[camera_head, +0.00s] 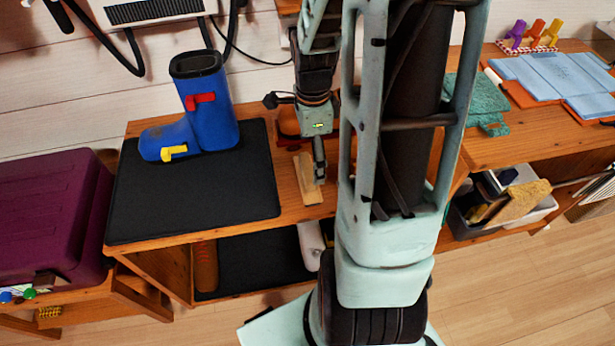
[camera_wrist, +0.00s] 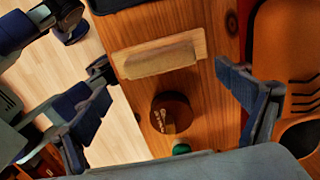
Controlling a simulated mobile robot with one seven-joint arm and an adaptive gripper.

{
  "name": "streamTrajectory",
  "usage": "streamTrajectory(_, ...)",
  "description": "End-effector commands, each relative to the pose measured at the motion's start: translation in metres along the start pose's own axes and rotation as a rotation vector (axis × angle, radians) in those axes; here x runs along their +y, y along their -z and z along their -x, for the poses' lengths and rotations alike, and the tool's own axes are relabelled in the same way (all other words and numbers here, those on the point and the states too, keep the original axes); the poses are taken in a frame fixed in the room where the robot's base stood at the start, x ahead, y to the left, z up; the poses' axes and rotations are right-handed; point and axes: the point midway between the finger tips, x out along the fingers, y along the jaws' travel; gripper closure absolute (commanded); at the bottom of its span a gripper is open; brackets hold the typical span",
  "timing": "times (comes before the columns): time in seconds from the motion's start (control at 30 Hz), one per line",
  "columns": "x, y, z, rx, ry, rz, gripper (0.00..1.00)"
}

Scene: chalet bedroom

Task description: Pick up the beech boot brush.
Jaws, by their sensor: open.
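The beech boot brush (camera_head: 306,184) is a pale wooden block lying on the bench top, just right of the black mat. In the wrist view the brush (camera_wrist: 160,56) lies across the upper middle, its long side running left to right; no bristles show. My gripper (camera_head: 319,176) points down above the bench close to the brush and partly covers it in the head view. In the wrist view my gripper (camera_wrist: 166,78) is open and empty, with its fingers spread wide to left and right. The height gap to the brush is hard to judge.
A round brown tin (camera_wrist: 171,113) and a small green object (camera_wrist: 181,149) sit near the brush. An orange object (camera_wrist: 284,65) stands at the right. A blue boot (camera_head: 205,115) stands on the black mat (camera_head: 200,195). My arm hides part of the bench.

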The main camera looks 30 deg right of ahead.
Motion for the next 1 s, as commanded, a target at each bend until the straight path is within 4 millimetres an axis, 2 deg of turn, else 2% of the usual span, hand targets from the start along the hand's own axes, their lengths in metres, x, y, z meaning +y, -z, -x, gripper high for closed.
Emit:
streamTrajectory(0.3,-0.001,-0.010,-0.045,0.000,-0.004,0.001,0.07)
streamTrajectory(0.63,-0.001,-0.010,-0.050,0.000,-0.001,0.002,0.07)
streamTrajectory(1.0,-0.001,-0.010,-0.050,0.000,-0.001,0.002,0.47)
